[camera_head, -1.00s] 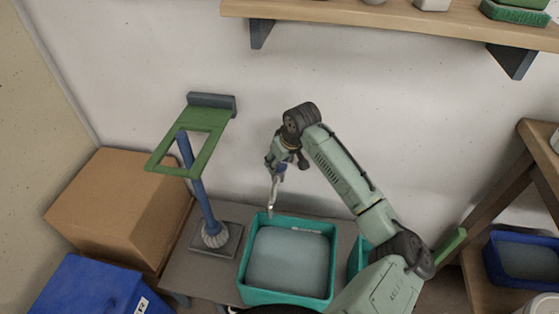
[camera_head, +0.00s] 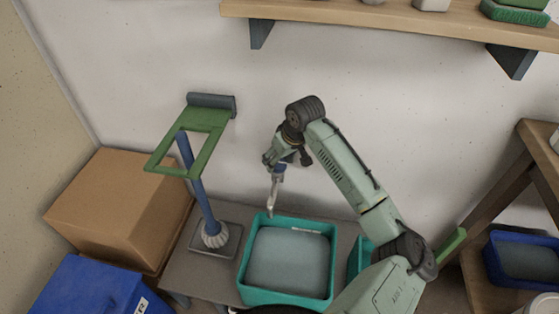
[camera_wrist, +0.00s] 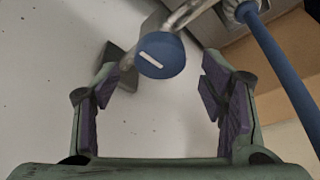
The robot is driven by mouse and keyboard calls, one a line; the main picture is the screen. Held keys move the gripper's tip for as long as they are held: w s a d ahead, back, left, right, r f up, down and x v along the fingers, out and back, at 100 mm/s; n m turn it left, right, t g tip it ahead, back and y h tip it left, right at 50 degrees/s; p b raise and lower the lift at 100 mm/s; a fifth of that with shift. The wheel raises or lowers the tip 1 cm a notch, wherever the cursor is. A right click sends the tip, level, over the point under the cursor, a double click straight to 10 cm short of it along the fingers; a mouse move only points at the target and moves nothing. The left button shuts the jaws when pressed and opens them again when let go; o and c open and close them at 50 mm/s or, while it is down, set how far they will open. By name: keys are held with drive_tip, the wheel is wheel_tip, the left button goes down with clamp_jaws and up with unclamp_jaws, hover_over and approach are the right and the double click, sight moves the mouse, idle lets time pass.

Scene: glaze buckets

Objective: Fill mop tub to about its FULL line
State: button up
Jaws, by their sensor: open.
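A teal tub (camera_head: 242,272) stands on a grey bench below the tap spout (camera_head: 271,205). Grey-blue liquid (camera_head: 287,262) covers most of its inside, below the rim. A pale mark (camera_head: 306,231) shows on its far inner wall, too small to read. I cannot make out a stream from the spout. My gripper (camera_head: 279,164) is above the spout, by the wall. In the wrist view my gripper (camera_wrist: 160,95) is open and empty. The blue tap knob (camera_wrist: 161,58) with a white bar lies beyond the fingers, between them in the picture, with no visible contact.
A blue post (camera_head: 202,200) with a green frame (camera_head: 155,160) stands left of the tub. A cardboard box (camera_head: 115,205) and a blue bin (camera_head: 85,290) are further left. Another teal container (camera_head: 356,259) is partly hidden by my arm. A blue tub (camera_head: 497,262) sits right.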

drive_tip(key=v, duration=0.9)
drive_tip(key=shift+r, duration=0.2)
drive_tip(key=shift+s, duration=0.1)
